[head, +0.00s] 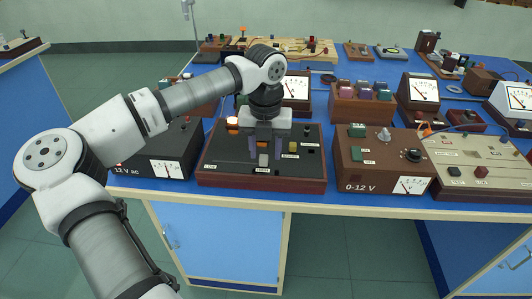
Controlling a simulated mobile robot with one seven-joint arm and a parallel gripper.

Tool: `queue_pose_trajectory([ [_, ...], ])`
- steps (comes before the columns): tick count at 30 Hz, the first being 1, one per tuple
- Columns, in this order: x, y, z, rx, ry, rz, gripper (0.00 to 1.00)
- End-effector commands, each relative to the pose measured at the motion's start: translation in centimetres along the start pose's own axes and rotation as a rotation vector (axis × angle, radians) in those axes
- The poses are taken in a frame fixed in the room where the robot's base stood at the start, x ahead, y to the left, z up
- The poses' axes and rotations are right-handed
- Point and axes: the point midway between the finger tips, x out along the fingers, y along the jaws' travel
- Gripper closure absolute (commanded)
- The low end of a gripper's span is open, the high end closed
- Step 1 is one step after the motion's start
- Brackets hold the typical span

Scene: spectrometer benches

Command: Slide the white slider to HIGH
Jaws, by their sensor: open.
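My gripper (267,153) is open and points down over a dark panel in a red-brown wooden frame (217,180). Its two fingers are apart. A small whitish block, which looks like the white slider (263,160), shows low between the fingertips, near the front of the panel. I cannot tell whether the fingers touch it. Small pale labels are on the panel, but they are too small to read, so I cannot tell which is HIGH. My gripper hides the panel's middle and back.
A black 12 V ac box (150,165) stands left and a brown 0-12 V box (350,178) right. Meters and other instruments crowd the blue bench behind.

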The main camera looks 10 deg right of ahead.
Motion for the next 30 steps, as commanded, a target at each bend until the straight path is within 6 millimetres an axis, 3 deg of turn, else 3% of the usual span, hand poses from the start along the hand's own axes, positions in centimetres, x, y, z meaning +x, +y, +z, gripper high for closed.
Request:
queue_pose_trajectory([
  [9,-7.2,-0.1,0.1,0.000,-0.005,0.000,0.58],
  [15,-10.7,-0.1,0.1,0.001,-0.004,-0.001,0.58],
  [21,-12.1,-0.2,0.0,0.002,-0.002,-0.002,0.58],
  [30,-12.2,-0.2,0.0,0.002,-0.002,-0.003,0.58],
])
